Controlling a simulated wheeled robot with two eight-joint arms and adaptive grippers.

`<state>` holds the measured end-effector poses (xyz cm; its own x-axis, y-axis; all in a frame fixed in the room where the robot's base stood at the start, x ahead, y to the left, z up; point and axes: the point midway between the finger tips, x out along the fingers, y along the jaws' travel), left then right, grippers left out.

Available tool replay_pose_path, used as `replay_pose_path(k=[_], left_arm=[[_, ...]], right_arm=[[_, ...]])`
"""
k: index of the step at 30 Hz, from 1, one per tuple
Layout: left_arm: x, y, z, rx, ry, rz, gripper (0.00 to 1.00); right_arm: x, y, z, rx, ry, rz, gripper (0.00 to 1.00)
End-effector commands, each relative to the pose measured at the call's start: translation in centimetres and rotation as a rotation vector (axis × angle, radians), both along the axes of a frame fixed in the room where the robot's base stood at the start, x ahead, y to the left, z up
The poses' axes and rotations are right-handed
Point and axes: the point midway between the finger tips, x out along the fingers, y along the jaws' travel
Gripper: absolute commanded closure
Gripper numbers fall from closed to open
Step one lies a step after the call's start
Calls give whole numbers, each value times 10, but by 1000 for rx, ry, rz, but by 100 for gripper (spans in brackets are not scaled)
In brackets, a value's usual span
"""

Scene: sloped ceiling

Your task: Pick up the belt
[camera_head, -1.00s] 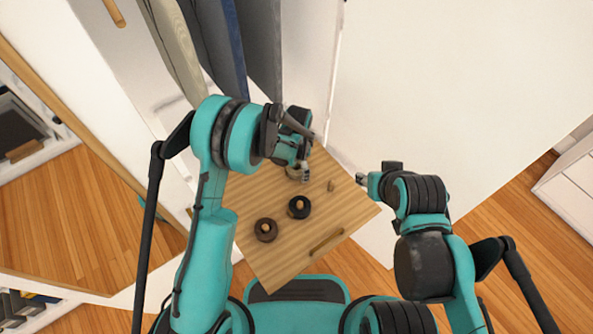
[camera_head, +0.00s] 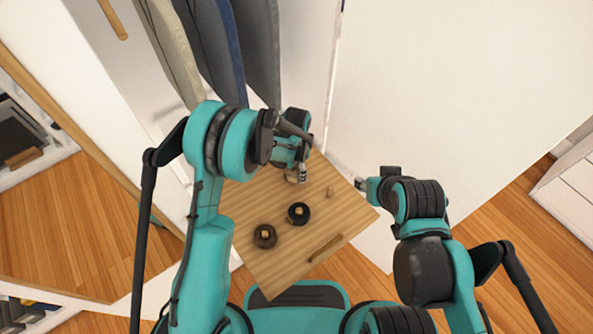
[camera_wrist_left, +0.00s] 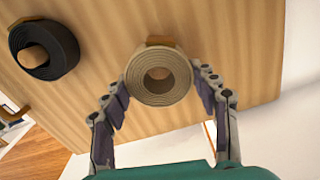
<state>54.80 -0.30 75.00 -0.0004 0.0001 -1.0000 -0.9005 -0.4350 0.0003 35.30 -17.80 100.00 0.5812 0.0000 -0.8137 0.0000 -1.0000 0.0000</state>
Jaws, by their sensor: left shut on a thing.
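A rolled beige belt (camera_wrist_left: 137,80) is between the two fingers of my left gripper (camera_wrist_left: 160,98) in the left wrist view, and the gripper is shut on it. In the head view this belt (camera_head: 290,177) is partly hidden by my left gripper (camera_head: 302,172), over the far part of the wooden panel (camera_head: 275,265). Whether the roll touches the panel is unclear. My right gripper (camera_head: 361,184) hangs past the panel's right edge, apart from the belts; its fingers are too small to read.
A black rolled belt (camera_head: 291,215) and a brown rolled belt (camera_head: 259,240) sit around wooden pegs on the panel. A bare peg (camera_head: 330,192) stands near its right side. Hanging clothes (camera_head: 215,50) are behind my left arm. A white panel (camera_head: 440,90) bounds the right.

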Motion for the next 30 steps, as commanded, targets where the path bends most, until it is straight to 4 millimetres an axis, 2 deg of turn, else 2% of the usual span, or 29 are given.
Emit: replay_pose_path(k=[1,2,9,15,18,22,30], left_arm=[[0,0,15,0,0,0,74],[0,0,21,0,0,0,74],[-18,-56,53,0,0,-6,74],[-30,-92,74,0,0,-3,74],[-34,-103,80,0,0,-6,74],[-42,-112,82,0,0,-104,74],[-67,-117,80,0,0,-508,74]], right_arm=[[0,0,8,0,0,0,60],[0,0,11,0,0,0,60],[0,0,28,0,0,0,60],[0,0,38,0,0,0,60],[0,0,39,0,0,0,60],[0,0,30,0,0,0,60],[0,0,0,0,0,0,60]])
